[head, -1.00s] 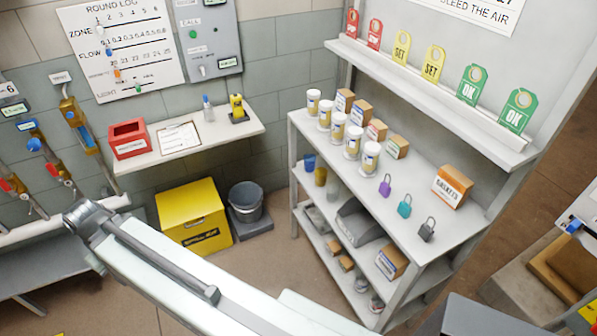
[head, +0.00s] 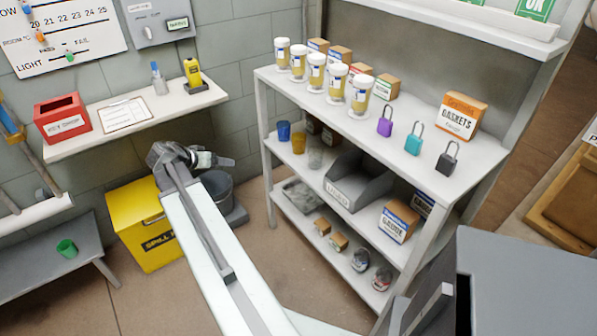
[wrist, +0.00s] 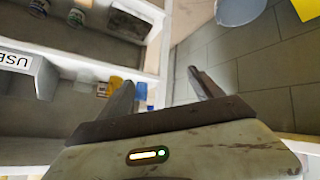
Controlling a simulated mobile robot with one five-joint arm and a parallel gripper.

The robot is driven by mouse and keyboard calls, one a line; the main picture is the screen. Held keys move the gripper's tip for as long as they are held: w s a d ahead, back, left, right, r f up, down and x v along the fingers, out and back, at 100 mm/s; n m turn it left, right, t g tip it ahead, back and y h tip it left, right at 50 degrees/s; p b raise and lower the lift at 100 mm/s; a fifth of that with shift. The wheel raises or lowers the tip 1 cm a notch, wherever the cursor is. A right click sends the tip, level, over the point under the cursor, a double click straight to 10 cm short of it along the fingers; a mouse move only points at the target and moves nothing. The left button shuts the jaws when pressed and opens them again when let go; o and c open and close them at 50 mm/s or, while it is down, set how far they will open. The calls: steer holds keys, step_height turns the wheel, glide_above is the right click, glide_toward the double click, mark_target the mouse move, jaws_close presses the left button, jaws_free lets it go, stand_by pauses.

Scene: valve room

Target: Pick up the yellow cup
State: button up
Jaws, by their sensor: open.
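The yellow cup (head: 298,141) stands on the middle shelf of the white rack, between a blue cup (head: 284,130) and a clear cup (head: 315,153). In the wrist view a small yellow shape, apparently the yellow cup (wrist: 102,90), shows left of my fingers beside a blue shape. My gripper (head: 226,162) is left of the rack, apart from the cups, above the grey bucket. In the wrist view my gripper (wrist: 164,88) has its two fingers spread with nothing between them.
The white rack's top shelf (head: 415,146) holds jars, boxes and padlocks above the cups. A grey tray (head: 355,185) is right of the cups. A yellow bin (head: 143,222) and grey bucket (head: 218,190) stand on the floor left of the rack. A green cup (head: 66,248) sits on a low bench.

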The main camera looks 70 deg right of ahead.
mark_target(294, 147)
steer(key=s+d+f+m+g+h+b, duration=0.1)
steer(key=s+d+m+b, duration=0.1)
steer(key=s+d, duration=0.3)
steer(key=s+d+f+m+g+h+b, duration=0.1)
steer(key=s+d+f+m+b, duration=0.1)
steer(key=s+d+b, duration=0.2)
steer(key=s+d+f+m+g+h+b, duration=0.1)
steer(key=s+d+m+h+b, duration=0.1)
steer(key=s+d, duration=0.5)
steer(key=shift+s+d+f+m+g+b, duration=0.2)
steer(key=shift+d+b, duration=0.15)
steer(key=shift+d, duration=0.55)
steer(key=shift+s+d+f+m+g+b, duration=0.1)
steer(key=shift+s+d+f+g+b, duration=0.15)
steer(key=shift+d, duration=0.65)
steer(key=shift+d+r, duration=0.1)
steer(key=shift+r, duration=0.15)
steer(key=b+x, duration=0.2)
steer(key=x, duration=0.5)
steer(key=shift+s+d+f, duration=0.1)
steer(key=shift+s+d, duration=0.05)
steer(key=shift+d, duration=0.2)
steer(key=c, duration=1.4)
step_height(294, 147, up, 10)
steer(key=p, duration=1)
